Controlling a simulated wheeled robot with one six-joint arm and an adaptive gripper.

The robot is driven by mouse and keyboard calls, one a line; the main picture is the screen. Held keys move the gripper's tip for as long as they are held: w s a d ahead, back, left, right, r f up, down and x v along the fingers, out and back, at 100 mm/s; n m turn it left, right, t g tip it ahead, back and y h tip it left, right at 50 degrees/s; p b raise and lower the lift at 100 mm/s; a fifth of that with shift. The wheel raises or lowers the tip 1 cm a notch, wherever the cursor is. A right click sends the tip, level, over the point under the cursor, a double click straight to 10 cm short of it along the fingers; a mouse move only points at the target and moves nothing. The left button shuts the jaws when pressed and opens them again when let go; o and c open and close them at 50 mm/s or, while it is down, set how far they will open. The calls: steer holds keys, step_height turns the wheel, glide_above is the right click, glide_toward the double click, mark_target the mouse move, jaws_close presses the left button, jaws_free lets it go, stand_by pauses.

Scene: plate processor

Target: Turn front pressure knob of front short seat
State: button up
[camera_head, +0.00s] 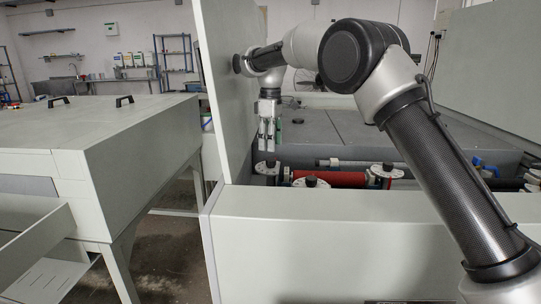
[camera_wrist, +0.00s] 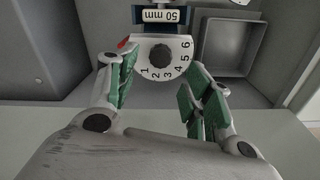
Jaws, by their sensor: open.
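In the wrist view, a black pressure knob (camera_wrist: 161,56) sits at the middle of a white dial plate (camera_wrist: 178,70) with numbers 1 to 6 and a red mark at its left. My gripper (camera_wrist: 160,78) is open, with green-padded fingers to the left and right of the dial. Whether a finger touches it cannot be told. In the head view, my gripper (camera_head: 269,138) hangs fingers down above the left end of the roller area. White dials with black knobs are at the left (camera_head: 267,166), front (camera_head: 311,182) and right (camera_head: 382,171) of the red roller (camera_head: 340,179).
A tall grey panel (camera_head: 222,85) stands close to the left of my gripper. The machine's front wall (camera_head: 360,235) lies nearer the camera. A "50 mm" label (camera_wrist: 161,15) is above the dial. A grey recess (camera_wrist: 228,40) lies to its right.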

mark_target(271, 160)
step_height(271, 160, up, 6)
steer(key=shift+f, duration=0.25)
